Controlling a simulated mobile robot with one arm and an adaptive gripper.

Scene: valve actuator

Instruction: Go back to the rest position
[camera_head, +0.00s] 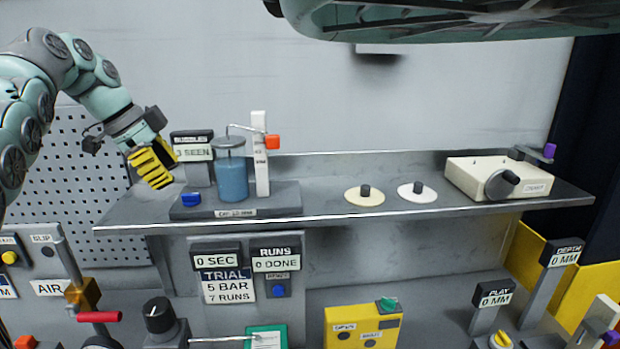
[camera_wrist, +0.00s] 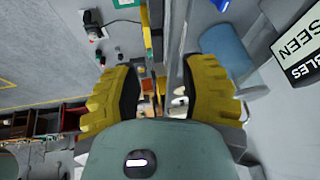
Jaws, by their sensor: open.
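My gripper (camera_head: 154,165) has yellow ribbed fingers. In the head view it is at the left, at the shelf's left end, in front of the perforated panel and left of the "0 SEEN" sign. In the wrist view my gripper (camera_wrist: 158,97) shows its two yellow fingers spread apart with nothing held between them. The jar of blue liquid (camera_head: 232,172) stands on its grey base to the right of my gripper, apart from it. The jar also shows in the wrist view (camera_wrist: 227,48), right of the fingers.
The grey shelf (camera_head: 320,212) holds two round discs (camera_head: 364,195) and a cream box (camera_head: 500,178) at the right. The "0 SEEN" sign (camera_head: 193,150) is close beside my gripper. Below are trial signs (camera_head: 228,284), a red-handled valve (camera_head: 98,316) and a yellow box (camera_head: 362,328).

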